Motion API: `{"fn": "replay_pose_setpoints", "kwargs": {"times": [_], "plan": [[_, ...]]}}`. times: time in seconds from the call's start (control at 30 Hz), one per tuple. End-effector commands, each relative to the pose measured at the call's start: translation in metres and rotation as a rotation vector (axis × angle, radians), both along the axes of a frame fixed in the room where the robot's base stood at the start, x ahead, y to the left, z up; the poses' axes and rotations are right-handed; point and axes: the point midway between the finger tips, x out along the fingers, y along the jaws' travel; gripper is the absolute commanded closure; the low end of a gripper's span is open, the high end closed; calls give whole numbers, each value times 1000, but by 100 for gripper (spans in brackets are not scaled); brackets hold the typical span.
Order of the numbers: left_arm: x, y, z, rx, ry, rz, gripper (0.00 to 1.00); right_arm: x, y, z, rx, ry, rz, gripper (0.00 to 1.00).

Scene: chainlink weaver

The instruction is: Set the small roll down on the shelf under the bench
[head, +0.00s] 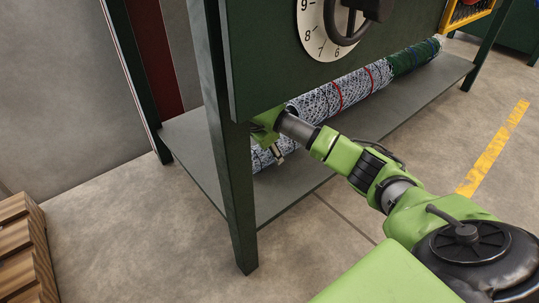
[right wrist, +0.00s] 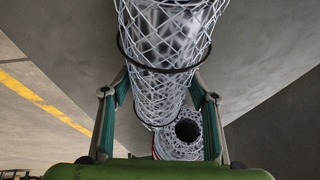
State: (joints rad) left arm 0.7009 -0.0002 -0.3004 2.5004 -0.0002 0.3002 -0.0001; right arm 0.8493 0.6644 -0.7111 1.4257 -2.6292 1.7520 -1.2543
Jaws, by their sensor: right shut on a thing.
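The small roll (right wrist: 165,45) is a tube of white wire mesh with dark bands. My right gripper (right wrist: 159,88) is shut on it, with one finger on each side. In the head view my right gripper (head: 271,146) reaches under the bench, behind its front panel, and part of the small roll (head: 262,158) shows just above the shelf. The shelf (head: 290,188) is a flat grey board low between the bench legs. Whether the roll touches the shelf I cannot tell. My left gripper is out of view.
A long mesh roll with red bands (head: 338,95) and a green part (head: 412,58) lies along the shelf. Its hollow end (right wrist: 187,130) shows beyond the held roll. A dark green bench leg (head: 238,190) stands beside my right gripper. A wooden pallet (head: 25,250) is at lower left.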

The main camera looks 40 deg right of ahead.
Motion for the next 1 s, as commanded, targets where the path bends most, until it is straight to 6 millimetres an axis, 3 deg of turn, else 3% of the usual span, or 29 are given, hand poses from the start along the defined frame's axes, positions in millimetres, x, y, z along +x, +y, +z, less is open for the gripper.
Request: {"fn": "replay_pose_setpoints", "kwargs": {"times": [0.37, 0.4, 0.43, 0.8, 1.0], "plan": [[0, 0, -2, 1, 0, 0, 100, 1, -1, -3, -2, -4, -1, 82], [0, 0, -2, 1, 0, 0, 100, 0, 0, -5, -1, 0, -1, 36], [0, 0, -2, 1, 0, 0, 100, 0, 0, -5, -1, -1, -1, 29], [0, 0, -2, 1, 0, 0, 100, 0, 0, -3, 0, -2, 0, 29], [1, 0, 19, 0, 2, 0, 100, -4, 8, 26, -1, -3, 2, 29]]}}
